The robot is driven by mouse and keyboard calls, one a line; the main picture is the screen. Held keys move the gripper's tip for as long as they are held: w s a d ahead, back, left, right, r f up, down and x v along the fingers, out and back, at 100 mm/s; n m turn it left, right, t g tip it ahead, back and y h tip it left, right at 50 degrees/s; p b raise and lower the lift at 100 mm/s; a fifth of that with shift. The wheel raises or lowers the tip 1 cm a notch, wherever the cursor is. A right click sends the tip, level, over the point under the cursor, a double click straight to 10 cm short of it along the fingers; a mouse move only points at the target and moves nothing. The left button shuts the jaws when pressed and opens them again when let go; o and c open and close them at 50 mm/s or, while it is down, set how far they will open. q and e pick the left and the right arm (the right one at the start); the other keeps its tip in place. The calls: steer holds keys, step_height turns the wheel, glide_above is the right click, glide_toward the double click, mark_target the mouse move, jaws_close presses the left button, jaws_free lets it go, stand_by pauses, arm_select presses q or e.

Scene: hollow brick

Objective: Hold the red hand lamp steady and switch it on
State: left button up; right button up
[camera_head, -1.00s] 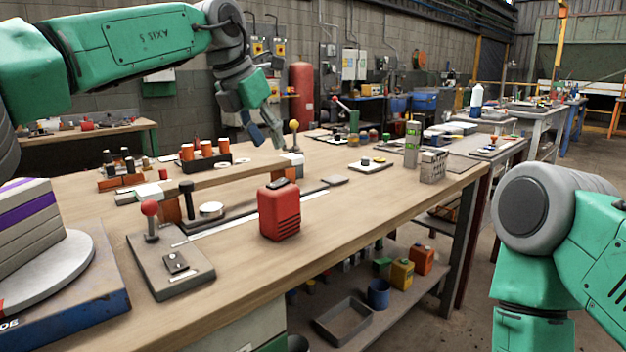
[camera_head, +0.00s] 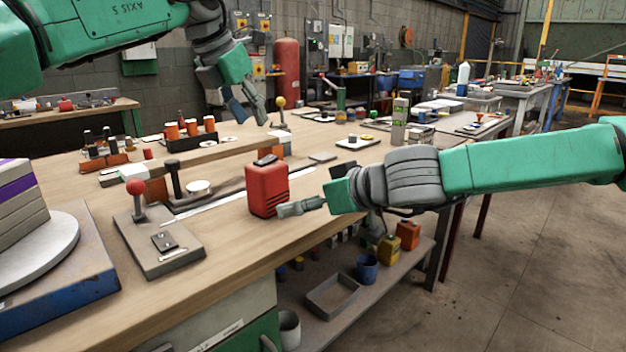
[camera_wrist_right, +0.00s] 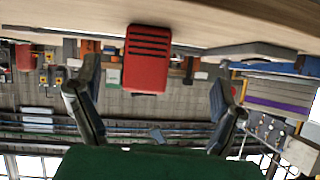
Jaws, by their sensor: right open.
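The red hand lamp (camera_head: 267,190) stands upright on the wooden workbench near its front edge, with a dark part on top and dark slots low on its face. My right gripper (camera_head: 290,208) is open just to the right of the lamp, low over the bench edge. In the right wrist view the lamp (camera_wrist_right: 147,65) appears upside down between the spread fingers of my right gripper (camera_wrist_right: 155,82), with gaps on both sides. My left gripper (camera_head: 250,113) is open and empty, above the bench behind the lamp. I cannot tell whether the lamp is lit.
A grey plate with a red-knobbed lever (camera_head: 136,188) lies left of the lamp. A round turntable (camera_head: 62,250) is at far left. A lower shelf holds a grey tray (camera_head: 332,296) and several containers.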

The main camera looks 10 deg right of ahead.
steer(key=t, duration=0.1)
glide_toward(268, 180)
steer(key=w+d+f, duration=0.1)
steer(key=d, duration=0.1)
steer(key=shift+n+y, duration=0.3)
steer(key=shift+n, duration=0.1)
steer(key=x, duration=1.3)
steer(key=shift+w, duration=0.55)
